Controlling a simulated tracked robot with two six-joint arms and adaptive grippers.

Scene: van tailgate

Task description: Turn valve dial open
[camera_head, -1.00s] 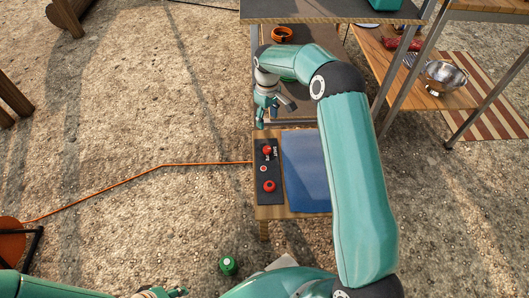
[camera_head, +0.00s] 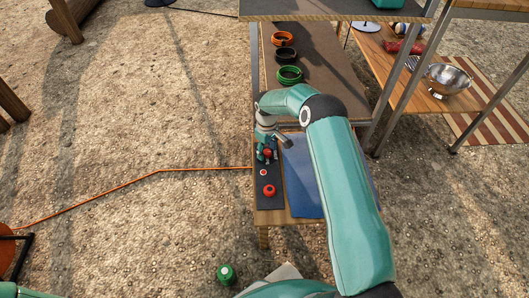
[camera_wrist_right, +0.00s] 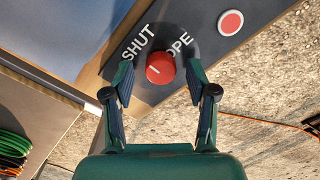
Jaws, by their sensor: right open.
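The valve dial is a round red knob (camera_wrist_right: 160,68) with a small white mark, on a dark panel (camera_wrist_right: 215,42) lettered SHUT and OPE, the rest of the second word hidden. The lettering lies above the knob in the right wrist view. My right gripper (camera_wrist_right: 160,78) is open, with one finger on each side of the knob; I cannot tell whether either touches it. In the head view my right gripper (camera_head: 267,156) is over the far end of the panel, partly covering the knob. My left gripper is out of view.
A red-and-white button (camera_head: 263,172) and another red knob (camera_head: 269,190) are on the same panel. A blue sheet (camera_head: 302,190) lies beside it. Coiled cables (camera_head: 289,75) lie on the shelf behind. An orange cable (camera_head: 160,171) runs over the gravel.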

